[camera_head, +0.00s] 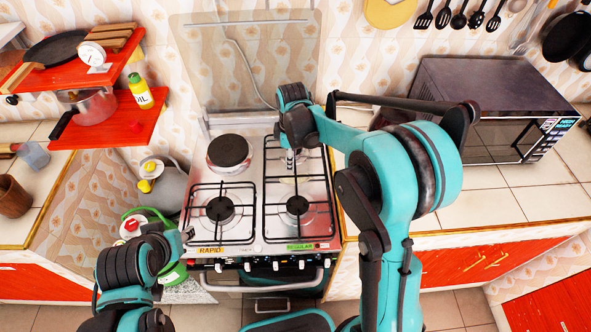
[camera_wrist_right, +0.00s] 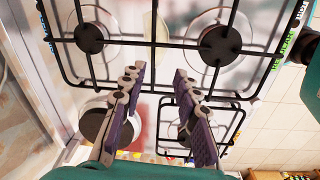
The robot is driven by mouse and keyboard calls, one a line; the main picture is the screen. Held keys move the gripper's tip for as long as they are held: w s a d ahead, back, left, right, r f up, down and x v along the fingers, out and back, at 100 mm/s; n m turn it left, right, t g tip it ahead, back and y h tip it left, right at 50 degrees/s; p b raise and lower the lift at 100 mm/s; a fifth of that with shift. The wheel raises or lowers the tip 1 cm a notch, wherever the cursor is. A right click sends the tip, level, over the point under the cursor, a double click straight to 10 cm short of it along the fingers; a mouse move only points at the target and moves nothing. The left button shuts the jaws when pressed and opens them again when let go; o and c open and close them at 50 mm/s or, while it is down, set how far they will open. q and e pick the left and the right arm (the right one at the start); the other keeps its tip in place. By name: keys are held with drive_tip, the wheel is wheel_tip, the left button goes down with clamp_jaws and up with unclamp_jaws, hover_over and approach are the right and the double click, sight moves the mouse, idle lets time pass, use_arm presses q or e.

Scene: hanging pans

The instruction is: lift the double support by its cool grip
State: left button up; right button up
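The double support (camera_head: 264,195) is a black wire grate over the two right-hand burners of the gas hob. In the right wrist view the double support (camera_wrist_right: 153,40) lies flat just beyond my fingertips, a burner under each half. My right gripper (camera_head: 291,163) hangs over its rear half. Its two fingers (camera_wrist_right: 158,73) are apart with nothing between them, near the support's long side bar; I cannot tell whether they touch it. No separate cool grip can be made out. My left gripper (camera_head: 186,238) is low at the hob's front left, its fingers too small to read.
A single grate (camera_head: 221,222) and a round hotplate (camera_head: 229,152) fill the hob's left side. A raised glass lid (camera_head: 250,60) stands behind. A microwave (camera_head: 490,105) is on the right counter; a green-rimmed can (camera_head: 135,222) and grey kettle (camera_head: 170,190) are left.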

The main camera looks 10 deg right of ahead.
sight(287, 176)
drive_tip(key=shift+w+a+f+n+g+p, duration=0.2)
drive_tip(key=shift+w+f+n, duration=0.3)
drive_tip(key=shift+f, duration=0.1)
drive_tip(key=shift+w+a+f+n+g+p, duration=0.2)
drive_tip(key=shift+w+f+n, duration=0.2)
drive_tip(key=shift+w+f, duration=0.15)
wheel_tip(287, 176, down, 3)
drive_tip(key=shift+b, duration=0.4)
wheel_tip(287, 176, down, 5)
drive_tip(key=shift+w+r+b, duration=0.1)
drive_tip(key=shift+b, duration=0.8)
use_arm(q)
drive_tip(key=shift+s+f, duration=0.1)
drive_tip(key=shift+f, duration=0.35)
use_arm(e)
clamp_jaws()
